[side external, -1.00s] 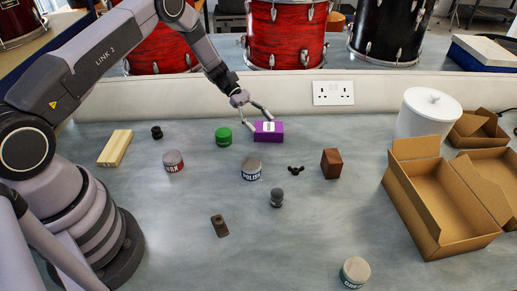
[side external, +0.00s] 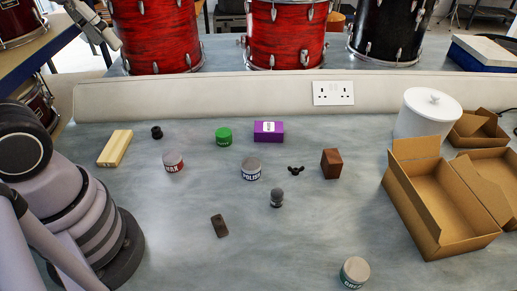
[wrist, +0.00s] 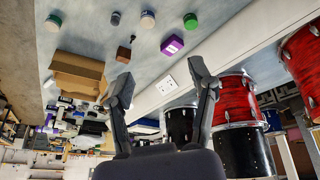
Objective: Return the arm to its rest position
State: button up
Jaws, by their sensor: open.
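My gripper (wrist: 164,85) shows in the wrist view with its two fingers spread apart and nothing between them. It is well away from the bench things, which look small beyond it. In the side external view only part of my arm shows, at the upper left and left edge; the gripper's fingers are out of that picture. The purple box (side external: 269,132) lies on the bench by the back wall, and also shows in the wrist view (wrist: 172,45).
The bench holds a green tin (side external: 223,136), a wax tin (side external: 173,162), a polish tin (side external: 251,169), a brown block (side external: 331,163) and a wooden block (side external: 115,148). An open cardboard box (side external: 440,205) and white canister (side external: 428,113) stand right. Drums stand behind the wall.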

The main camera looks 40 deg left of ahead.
jog(key=shift+s+a+f+m+t+y, duration=0.15)
jog(key=shift+s+a+m+t, duration=0.1)
jog(key=shift+s, duration=0.35)
jog(key=shift+s+a+m+t+y, duration=0.15)
jog(key=shift+s+t, duration=0.1)
jog(key=shift+s, duration=0.3)
